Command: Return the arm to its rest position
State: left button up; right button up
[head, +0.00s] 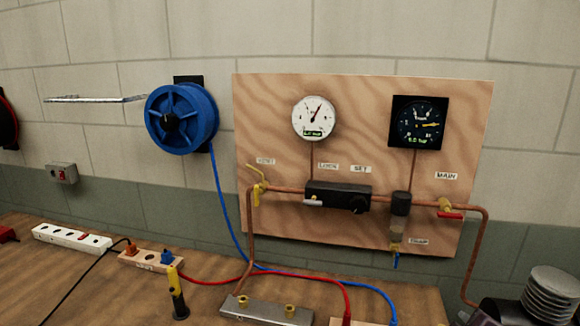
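Neither of my arms nor grippers shows in the head view. The view faces a wooden panel (270,110) on a block wall. It carries a white round gauge (314,118), a black square gauge (418,123), copper pipes (285,189), a black regulator block (338,197), a yellow valve lever (257,185) at left and a red-handled valve (450,212) at right.
A blue hose reel (181,118) hangs on the wall, its hose running down to the wooden bench (70,290). On the bench are a white power strip (71,238), a yellow-and-black tool (177,293) and a metal manifold (265,311). A ribbed machine (549,296) stands at lower right.

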jog(key=s+a+f+m+g+y, duration=0.2)
jog(key=s+a+f+m+g, duration=0.2)
jog(key=s+a+f, duration=0.3)
jog(key=s+a+f+m+g+y, duration=0.25)
jog(key=s+a+f+g, duration=0.2)
jog(key=s+f, duration=0.45)
notch_tip(320, 180, down, 34)
jog(key=s+b, duration=0.3)
jog(key=b, duration=0.3)
jog(key=s+d+f+g+b, duration=0.1)
jog(key=s+f+b, duration=0.1)
jog(key=s+f, duration=0.7)
jog(key=s+d+f+g+b, duration=0.1)
jog(key=s+d+f+b, duration=0.1)
jog(key=s+f, duration=0.8)
notch_tip(320, 180, down, 4)
jog(key=shift+r+h, duration=0.1)
jog(key=shift+h, duration=0.25)
jog(key=shift+m, duration=0.25)
